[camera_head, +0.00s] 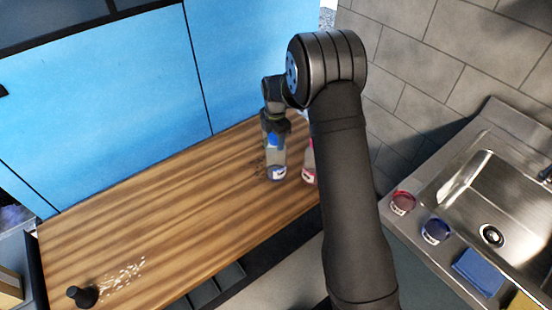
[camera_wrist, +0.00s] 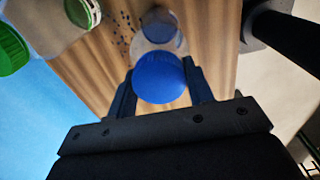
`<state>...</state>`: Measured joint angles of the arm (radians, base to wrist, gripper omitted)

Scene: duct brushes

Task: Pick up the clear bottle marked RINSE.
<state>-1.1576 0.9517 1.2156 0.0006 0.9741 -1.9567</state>
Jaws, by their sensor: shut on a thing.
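A clear bottle with a blue cap (camera_head: 277,162) stands upright on the wooden counter, at the counter's right end in the head view. Its label is white with a blue mark; I cannot read the word. My gripper (camera_head: 272,136) is above it, pointing down, with its fingers at the cap. In the wrist view my gripper (camera_wrist: 160,80) has a finger on each side of the blue cap (camera_wrist: 160,78) and is shut on the bottle. The clear body (camera_wrist: 158,38) shows beyond the cap. I cannot tell any gap under the bottle.
A reddish bottle (camera_head: 308,162) is close on the right, partly behind my arm. Green-capped bottles (camera_wrist: 82,12) are at the wrist view's left. The wooden counter (camera_head: 170,210) is clear mid-left; white flecks (camera_head: 122,272) lie near a black object (camera_head: 82,296). A sink (camera_head: 490,200) is right.

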